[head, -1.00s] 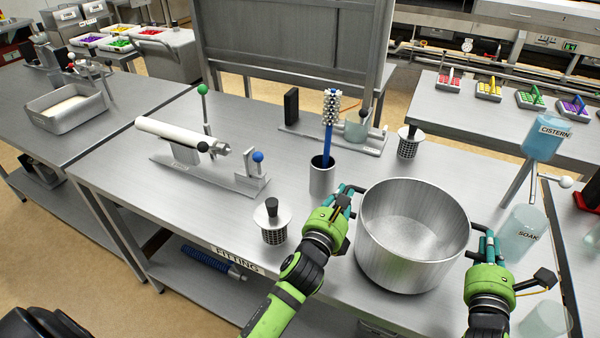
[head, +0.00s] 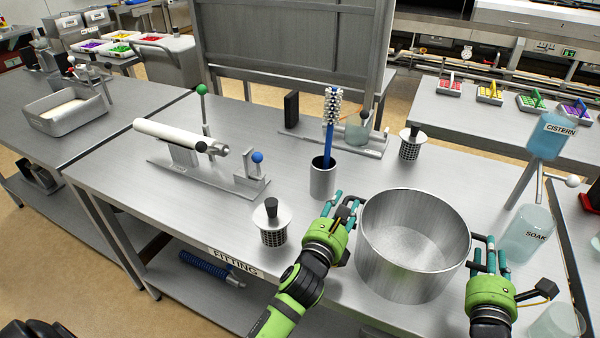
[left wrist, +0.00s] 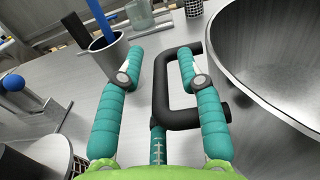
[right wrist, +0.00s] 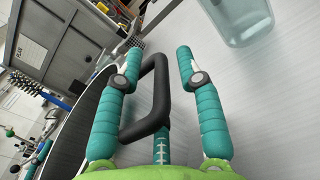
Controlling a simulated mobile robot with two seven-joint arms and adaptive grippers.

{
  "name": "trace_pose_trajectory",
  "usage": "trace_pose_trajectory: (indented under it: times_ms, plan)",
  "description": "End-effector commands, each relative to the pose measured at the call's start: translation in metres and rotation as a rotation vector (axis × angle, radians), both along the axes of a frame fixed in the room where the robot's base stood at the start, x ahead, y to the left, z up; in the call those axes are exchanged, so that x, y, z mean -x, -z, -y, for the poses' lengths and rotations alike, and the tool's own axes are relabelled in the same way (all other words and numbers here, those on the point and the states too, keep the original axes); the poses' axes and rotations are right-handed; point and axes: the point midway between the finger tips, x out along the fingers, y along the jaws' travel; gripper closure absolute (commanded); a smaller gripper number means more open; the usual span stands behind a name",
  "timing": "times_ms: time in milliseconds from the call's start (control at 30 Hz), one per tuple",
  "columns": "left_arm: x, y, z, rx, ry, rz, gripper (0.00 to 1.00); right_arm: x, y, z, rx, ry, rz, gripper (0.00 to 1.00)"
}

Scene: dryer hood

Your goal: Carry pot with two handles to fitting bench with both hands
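A large open steel pot (head: 412,262) stands upright at the right part of the steel fitting bench (head: 130,178). It looks empty. Its black left handle (left wrist: 190,90) shows in the left wrist view, between the spread teal fingers of my left gripper (head: 345,208). Its black right handle (right wrist: 150,105) lies between the spread fingers of my right gripper (head: 490,255) in the right wrist view. Both grippers are open, one on each side of the pot. I cannot tell if the fingers touch the handles.
A grey cup with a blue-handled brush (head: 322,178) and a perforated strainer (head: 270,225) stand near my left gripper. A soak beaker (head: 528,235) and a cistern stand (head: 550,137) are close on the right. A white tube on a mount (head: 175,135) lies further left.

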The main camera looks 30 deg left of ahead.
Motion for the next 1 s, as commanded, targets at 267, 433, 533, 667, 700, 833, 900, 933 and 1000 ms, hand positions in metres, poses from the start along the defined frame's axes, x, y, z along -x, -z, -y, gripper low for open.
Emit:
trace_pose_trajectory:
  times_ms: [267, 433, 533, 667, 700, 833, 900, 933, 1000]
  plan:
    - [0.044, 0.002, 0.001, -0.001, 0.001, -0.005, 0.63, 0.0, 0.0, 0.0, 0.0, 0.001, 0.0, 0.63]
    - [0.081, 0.002, 0.001, 0.0, 0.001, -0.004, 0.63, 0.0, 0.0, 0.0, 0.001, 0.001, 0.0, 0.63]
    - [0.098, 0.001, 0.001, 0.0, 0.001, -0.003, 0.63, 0.0, 0.0, 0.0, 0.001, 0.001, 0.0, 0.63]
    - [0.113, 0.0, 0.002, 0.0, 0.001, -0.001, 0.63, 0.0, 0.0, 0.0, 0.001, 0.001, 0.0, 0.63]
    - [0.115, 0.0, 0.002, 0.001, 0.002, -0.001, 0.63, 0.0, 0.0, 0.0, 0.001, 0.001, 0.0, 0.63]
    - [0.12, 0.0, 0.002, 0.001, 0.001, 0.0, 0.63, 0.005, 0.001, 0.001, 0.001, 0.001, -0.001, 0.63]
    - [0.12, -0.001, 0.002, 0.001, 0.002, 0.001, 0.63, 0.013, 0.001, 0.001, 0.003, 0.001, -0.002, 0.63]
    - [0.12, -0.001, 0.002, 0.001, 0.001, 0.001, 0.63, 0.018, 0.001, 0.001, 0.003, 0.001, -0.002, 0.63]
    - [0.12, 0.0, 0.002, 0.001, 0.001, 0.001, 0.63, 0.032, 0.001, 0.001, 0.001, 0.0, -0.003, 0.63]
